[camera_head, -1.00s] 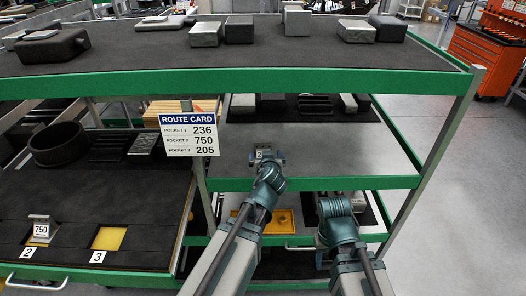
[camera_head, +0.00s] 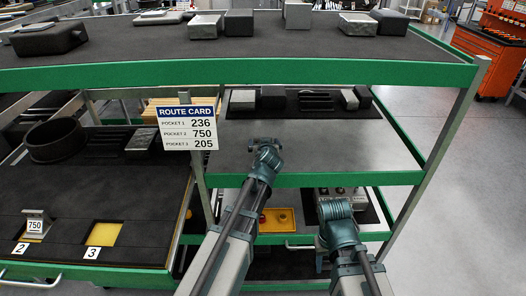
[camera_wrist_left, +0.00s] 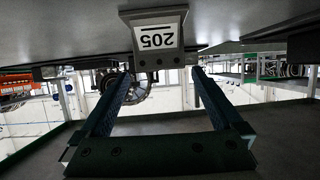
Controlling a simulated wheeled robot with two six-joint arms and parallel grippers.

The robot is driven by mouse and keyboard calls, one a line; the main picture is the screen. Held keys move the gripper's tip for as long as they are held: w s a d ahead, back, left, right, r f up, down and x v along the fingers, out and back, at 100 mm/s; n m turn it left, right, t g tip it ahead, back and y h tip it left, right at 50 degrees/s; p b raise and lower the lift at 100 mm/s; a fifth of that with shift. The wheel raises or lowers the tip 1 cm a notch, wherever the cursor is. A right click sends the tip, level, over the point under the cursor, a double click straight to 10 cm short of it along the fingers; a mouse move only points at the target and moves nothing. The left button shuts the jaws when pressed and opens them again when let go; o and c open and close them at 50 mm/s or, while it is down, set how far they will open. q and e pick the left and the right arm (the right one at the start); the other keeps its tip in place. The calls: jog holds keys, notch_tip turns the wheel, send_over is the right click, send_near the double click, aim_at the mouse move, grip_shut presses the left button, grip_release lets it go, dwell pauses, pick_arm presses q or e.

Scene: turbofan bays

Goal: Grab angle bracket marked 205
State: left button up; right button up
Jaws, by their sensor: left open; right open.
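The angle bracket marked 205 (camera_wrist_left: 157,40) shows upside down in the left wrist view, a grey piece with a white label, on the grey shelf surface. My left gripper (camera_wrist_left: 160,74) is open, with its two fingers spread toward the bracket's sides. The bracket is at the fingertips, not gripped; I cannot tell whether they touch it. In the head view my left gripper (camera_head: 266,146) is over the middle shelf (camera_head: 335,147) and hides the bracket. My right gripper (camera_head: 335,208) is open and low at the right, in front of the lower shelf.
The route card (camera_head: 188,128) hangs by the rack post. A bracket marked 750 (camera_head: 35,224) stands at pocket 2 at left; yellow pocket 3 (camera_head: 103,234) is empty. The green upper shelf edge (camera_head: 240,77) overhangs the middle shelf. Dark and grey blocks (camera_head: 272,97) stand farther back.

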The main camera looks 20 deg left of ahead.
pick_arm(q)
jog(key=b+x, duration=0.1)
jog(key=x, duration=0.4)
jog(key=shift+f+b, duration=0.1)
jog(key=shift+b, duration=0.3)
pick_arm(e)
jog(key=shift+f, duration=0.95)
pick_arm(q)
jog(key=c, duration=1.2)
jog(key=shift+c, duration=0.2)
